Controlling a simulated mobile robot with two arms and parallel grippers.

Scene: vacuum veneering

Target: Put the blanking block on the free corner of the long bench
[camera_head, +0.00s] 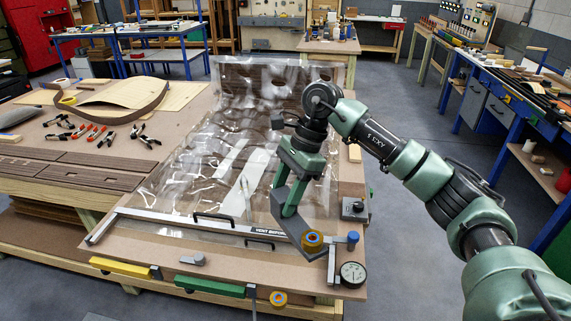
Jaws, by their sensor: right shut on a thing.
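My right gripper (288,207) reaches in from the right, pointing down over the front right part of the central bench (135,235). Its green fingers are shut on a dark grey block (291,226), which I take to be the blanking block. The block hangs tilted, its lower end near the bench's front edge. An orange ring with a blue centre (312,240) shows at its lower end; I cannot tell whether it is on the block or behind it. I cannot tell whether the block touches the bench. My left gripper is not in view.
A clear wrinkled vacuum sheet (215,160) and a metal bar (180,219) lie behind the block. A dial gauge (352,274) and a blue-knobbed fitting (352,241) are at the front right corner. Clamps (97,136) lie left. A blue-legged bench (507,110) stands right.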

